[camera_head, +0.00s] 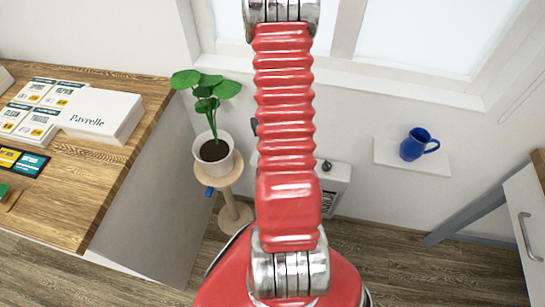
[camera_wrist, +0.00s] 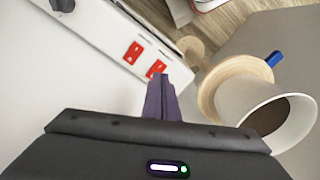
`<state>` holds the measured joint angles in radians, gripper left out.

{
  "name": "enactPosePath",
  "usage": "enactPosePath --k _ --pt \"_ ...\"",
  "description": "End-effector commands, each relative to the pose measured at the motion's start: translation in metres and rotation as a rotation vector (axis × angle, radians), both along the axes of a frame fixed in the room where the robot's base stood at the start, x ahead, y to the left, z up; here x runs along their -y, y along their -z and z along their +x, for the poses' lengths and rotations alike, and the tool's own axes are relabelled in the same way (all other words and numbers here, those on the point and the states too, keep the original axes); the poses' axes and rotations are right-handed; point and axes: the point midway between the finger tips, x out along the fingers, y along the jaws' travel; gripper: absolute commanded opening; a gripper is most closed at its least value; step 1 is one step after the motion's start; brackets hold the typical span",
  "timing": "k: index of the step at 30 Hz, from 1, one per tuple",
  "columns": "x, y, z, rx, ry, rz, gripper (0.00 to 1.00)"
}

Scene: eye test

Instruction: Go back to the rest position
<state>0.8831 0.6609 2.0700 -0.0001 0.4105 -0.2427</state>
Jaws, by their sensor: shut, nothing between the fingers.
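My gripper (camera_wrist: 158,82) shows in the wrist view with its dark fingers together at the middle of the picture, and nothing is between them. It points toward a white unit with two red switches (camera_wrist: 133,53), with a white wall to the left. The plant pot (camera_wrist: 228,106) is to the right of the fingers, apart from them. In the head view my red ribbed arm stretches up the middle toward the window, and my gripper is mostly hidden behind it.
A potted plant (camera_head: 214,160) stands on a round wooden stand (camera_head: 232,212), a blue tag beside it. A wooden counter (camera_head: 120,175) with a white box (camera_head: 103,118) is at left. A white heater-like box (camera_head: 335,180) stands behind my arm. A blue mug (camera_head: 412,146) sits on a wall shelf (camera_head: 385,160).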

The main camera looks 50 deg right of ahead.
Motion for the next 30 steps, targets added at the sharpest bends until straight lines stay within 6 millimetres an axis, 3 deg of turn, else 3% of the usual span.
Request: enactPosePath --k 24,30 --pt "0.000 -0.007 0.000 -0.001 0.005 0.001 0.00" --pt "-0.020 -0.004 -0.017 -0.053 0.048 0.062 0.00"
